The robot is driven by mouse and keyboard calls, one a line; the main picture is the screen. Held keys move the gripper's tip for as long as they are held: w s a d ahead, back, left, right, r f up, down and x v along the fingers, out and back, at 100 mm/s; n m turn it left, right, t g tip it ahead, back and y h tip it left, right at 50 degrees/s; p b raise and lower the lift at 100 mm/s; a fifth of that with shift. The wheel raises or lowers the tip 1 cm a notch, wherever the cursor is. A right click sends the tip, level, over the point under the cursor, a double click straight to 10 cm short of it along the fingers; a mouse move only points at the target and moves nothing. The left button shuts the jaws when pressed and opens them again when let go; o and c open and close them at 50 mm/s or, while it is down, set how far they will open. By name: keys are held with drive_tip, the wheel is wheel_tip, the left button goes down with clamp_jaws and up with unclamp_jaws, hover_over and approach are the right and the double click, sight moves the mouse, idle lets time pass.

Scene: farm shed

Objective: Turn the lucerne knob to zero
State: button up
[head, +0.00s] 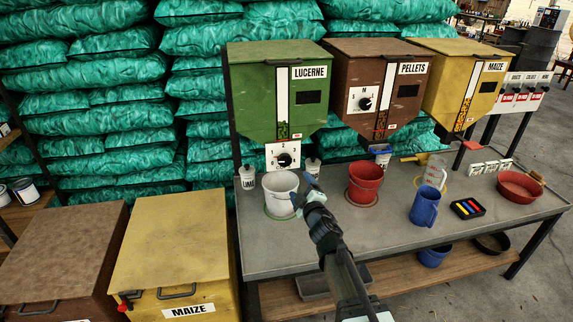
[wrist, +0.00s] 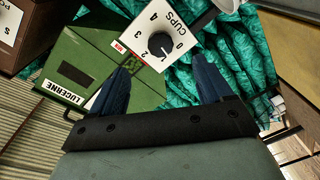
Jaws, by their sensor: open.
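The lucerne knob (head: 284,160) is a round black knob on a white numbered dial plate below the green LUCERNE hopper (head: 251,92). The knob also shows in the wrist view (wrist: 161,45), where the dial carries 0 to 4 and the word CUPS. Its pale pointer mark seems to lie near the 1, but it is too small to be sure. My gripper (head: 303,191) is open and empty, below and right of the dial in the head view. In the wrist view the knob appears just beyond and between my two fingertips (wrist: 163,65), apart from them.
A white bucket (head: 281,188) stands under the lucerne hopper, close to my gripper. White bottles stand on both sides of it. A red bucket (head: 363,180) and a blue jug (head: 425,206) are farther right on the grey bench (head: 330,240). The brown PELLETS hopper (head: 347,75) adjoins on the right.

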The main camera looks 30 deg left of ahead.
sight(286, 162)
drive_tip(key=w+a, duration=0.2)
drive_tip(key=a, duration=0.1)
drive_tip(key=w+a+m, duration=0.1)
drive_tip(key=w+a, duration=0.2)
drive_tip(key=a, duration=0.1)
drive_tip(key=w+a+m, duration=0.1)
drive_tip(key=w+a, duration=0.2)
drive_tip(key=a, duration=0.1)
drive_tip(key=shift+w+a+r+y, duration=0.1)
drive_tip(key=shift+a+r+y, duration=0.1)
drive_tip(key=shift+r+y, duration=0.15)
drive_tip(key=shift+c, duration=0.4)
drive_tip(key=c, duration=0.8)
drive_tip(key=shift+c, duration=0.3)
